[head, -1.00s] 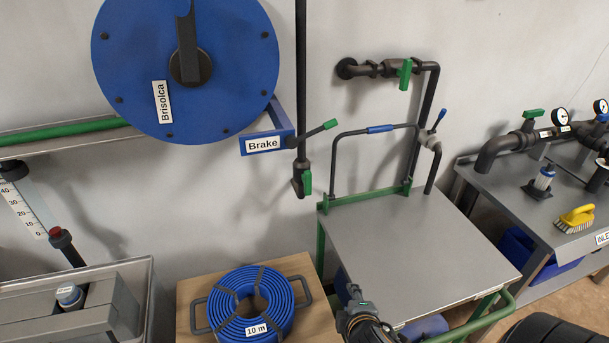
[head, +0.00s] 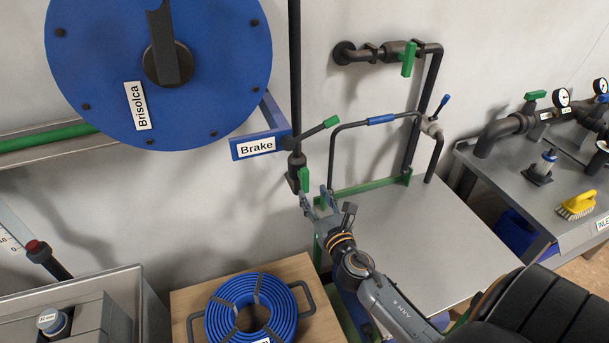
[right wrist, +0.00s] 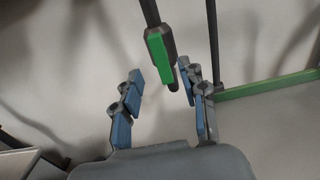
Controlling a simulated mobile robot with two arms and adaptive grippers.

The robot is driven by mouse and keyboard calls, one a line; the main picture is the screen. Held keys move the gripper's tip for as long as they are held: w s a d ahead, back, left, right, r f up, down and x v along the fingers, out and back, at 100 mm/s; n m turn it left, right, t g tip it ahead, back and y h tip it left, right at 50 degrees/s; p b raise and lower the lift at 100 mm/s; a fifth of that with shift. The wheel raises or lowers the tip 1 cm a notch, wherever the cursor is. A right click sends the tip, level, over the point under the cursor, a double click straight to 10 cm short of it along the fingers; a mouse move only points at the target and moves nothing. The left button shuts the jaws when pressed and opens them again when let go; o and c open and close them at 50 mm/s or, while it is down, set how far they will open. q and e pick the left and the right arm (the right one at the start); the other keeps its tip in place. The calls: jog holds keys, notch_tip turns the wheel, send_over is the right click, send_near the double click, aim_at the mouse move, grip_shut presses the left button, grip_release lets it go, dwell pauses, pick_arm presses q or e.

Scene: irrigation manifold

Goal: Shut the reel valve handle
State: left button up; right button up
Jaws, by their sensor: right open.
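The reel valve handle, a short green lever (head: 305,180), hangs down at the foot of the dark vertical pipe right of the blue reel (head: 110,75). In the right wrist view the green handle (right wrist: 160,55) lies at the gap between the fingertips, its lower end toward the right finger. My right gripper (head: 315,197) is open and empty, just below and right of the handle; its blue-padded fingers (right wrist: 160,82) are spread. Whether a finger touches the handle I cannot tell. My left gripper is not in view.
The brake lever with a green tip (head: 332,122) sticks out just above the valve. A coiled blue hose (head: 250,305) lies below on wood.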

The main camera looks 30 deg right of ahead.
aim_at(306, 181)
jog(key=x, duration=0.7)
jog(key=shift+w+d, duration=0.1)
jog(key=shift+w, duration=0.25)
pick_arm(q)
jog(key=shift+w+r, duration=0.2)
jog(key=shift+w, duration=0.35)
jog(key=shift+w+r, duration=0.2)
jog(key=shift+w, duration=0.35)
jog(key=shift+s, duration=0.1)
pick_arm(e)
jog(key=shift+c, duration=0.7)
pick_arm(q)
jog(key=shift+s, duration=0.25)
pick_arm(e)
grip_shut()
